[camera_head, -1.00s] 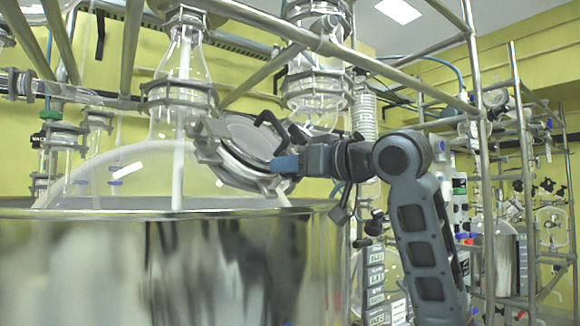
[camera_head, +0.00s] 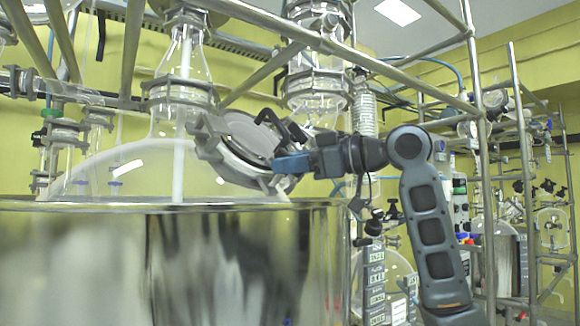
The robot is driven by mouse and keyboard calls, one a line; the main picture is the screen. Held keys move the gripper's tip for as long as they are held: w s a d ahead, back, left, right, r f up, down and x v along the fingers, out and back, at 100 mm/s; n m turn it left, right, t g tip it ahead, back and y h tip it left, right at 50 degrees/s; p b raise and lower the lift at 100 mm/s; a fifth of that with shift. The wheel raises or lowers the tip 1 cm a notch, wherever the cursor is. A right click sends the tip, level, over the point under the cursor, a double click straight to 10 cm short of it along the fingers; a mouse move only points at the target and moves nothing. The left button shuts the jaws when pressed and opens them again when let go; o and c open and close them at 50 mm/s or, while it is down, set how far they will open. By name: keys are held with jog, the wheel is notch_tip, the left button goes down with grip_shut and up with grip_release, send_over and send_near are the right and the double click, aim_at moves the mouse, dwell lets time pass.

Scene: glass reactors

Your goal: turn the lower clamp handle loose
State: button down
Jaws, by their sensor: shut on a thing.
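A round clamped lid (camera_head: 243,135) sits tilted on the side neck of the large glass reactor vessel (camera_head: 110,178). A grey metal clamp ring (camera_head: 228,165) runs around it. A black handle (camera_head: 268,118) stands out at the lid's upper right. My gripper (camera_head: 284,163) reaches in from the right and is at the ring's lower right edge. Its blue fingers are shut on the lower clamp handle, which they hide almost wholly.
The steel tank rim (camera_head: 190,207) lies just below the lid and my gripper. A metal frame bar (camera_head: 330,45) crosses above. A glass column (camera_head: 315,80) hangs behind and above my gripper. A steel upright (camera_head: 484,180) stands to the right of my arm.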

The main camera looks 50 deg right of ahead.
jog(key=n+g+y, duration=0.1)
jog(key=n, duration=0.1)
jog(key=n+g+y, duration=0.1)
jog(key=n, duration=0.2)
jog(key=n+g+y, duration=0.1)
jog(key=n+g, duration=0.1)
jog(key=n, duration=0.1)
jog(key=shift+y, duration=0.3)
jog(key=n+g+p, duration=0.1)
jog(key=n+g, duration=0.1)
jog(key=n, duration=0.1)
jog(key=shift+r+n, duration=0.1)
jog(key=shift+n, duration=0.2)
jog(key=shift+n+g+p, duration=0.7)
jog(key=shift+n+g, duration=0.6)
jog(key=shift+n, duration=0.1)
jog(key=c, duration=1.1)
grip_release()
